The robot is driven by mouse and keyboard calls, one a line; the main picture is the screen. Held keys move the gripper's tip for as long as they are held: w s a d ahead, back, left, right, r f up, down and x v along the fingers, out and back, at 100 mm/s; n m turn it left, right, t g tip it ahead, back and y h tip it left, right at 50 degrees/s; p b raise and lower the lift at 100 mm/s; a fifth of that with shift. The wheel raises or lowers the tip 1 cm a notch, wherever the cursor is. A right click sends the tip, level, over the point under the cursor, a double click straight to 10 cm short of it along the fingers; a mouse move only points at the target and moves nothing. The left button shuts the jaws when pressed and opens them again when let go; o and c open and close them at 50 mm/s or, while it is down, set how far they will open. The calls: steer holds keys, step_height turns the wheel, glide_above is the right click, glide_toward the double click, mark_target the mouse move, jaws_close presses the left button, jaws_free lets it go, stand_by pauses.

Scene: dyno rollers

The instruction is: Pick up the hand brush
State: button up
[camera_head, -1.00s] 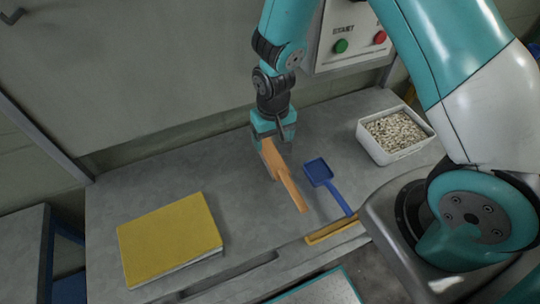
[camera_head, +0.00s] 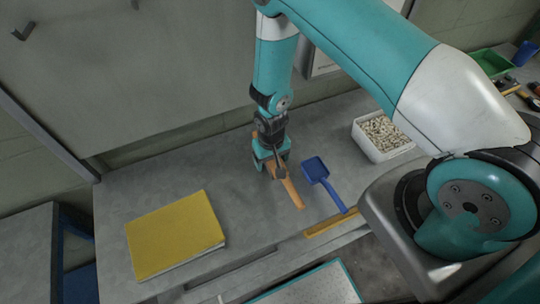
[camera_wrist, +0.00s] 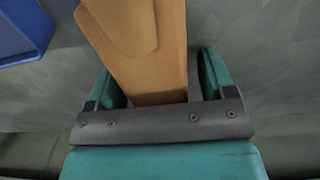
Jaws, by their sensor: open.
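The hand brush (camera_head: 292,192) has a plain orange-tan wooden body and lies on the grey bench, its near end pointing toward the front edge. My gripper (camera_head: 271,166) is over its far end and hides that part in the head view. In the wrist view the brush (camera_wrist: 150,60) runs between the two teal fingers of my gripper (camera_wrist: 160,85). The fingers are open, with a gap visible on the right side of the brush. The bristles are not visible.
A blue dustpan (camera_head: 316,171) lies close to the right of the brush. A yellow book (camera_head: 177,235) is at the left, and a white bin of pale pellets (camera_head: 372,152) stands at the back right. A yellow bar (camera_head: 330,224) lies at the front edge.

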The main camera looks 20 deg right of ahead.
steer(key=c, duration=1.2)
steer(key=shift+r, duration=0.1)
step_height(320, 180, up, 19)
steer(key=b, duration=0.4)
steer(key=w+d+f+m+b, duration=0.1)
steer(key=f+m, duration=0.3)
steer(key=w+d+f+m+b, duration=0.1)
steer(key=d+f+m+b, duration=0.1)
steer(key=f+m, duration=0.2)
steer(key=w+d+f+m+b, duration=0.2)
steer(key=f+m, duration=0.2)
steer(key=m, duration=0.1)
steer(key=shift+f+m, duration=0.3)
step_height(320, 180, down, 5)
steer(key=b, duration=0.4)
steer(key=shift+f, duration=0.2)
steer(key=shift+f+b, duration=0.6)
steer(key=shift+f, duration=0.05)
steer(key=o, duration=1.2)
